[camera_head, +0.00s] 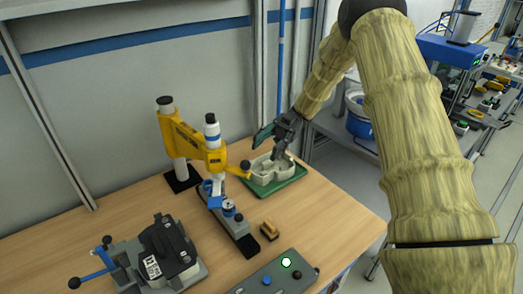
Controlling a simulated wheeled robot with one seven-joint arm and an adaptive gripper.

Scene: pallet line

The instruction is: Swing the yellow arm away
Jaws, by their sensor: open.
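The yellow arm (203,148) reaches forward from a yellow post (180,135) with a black cap at the back of the wooden table. Its outer end stands over a black fixture (232,222) with blue parts. A small yellow piece sticks out from the outer end to the right. My gripper (270,145) is at the back right of the table, just right of the yellow arm's outer end. It is open, above a pale tray on a green base, and nothing shows between its fingers. I cannot tell whether it touches the tray.
The pale tray (262,172) sits on its green base (288,184). A black clamp device (166,250) with a blue lever stands front left. A small brown block (269,230) and a grey control box (275,275) are in front. The table's right side (335,220) is clear.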

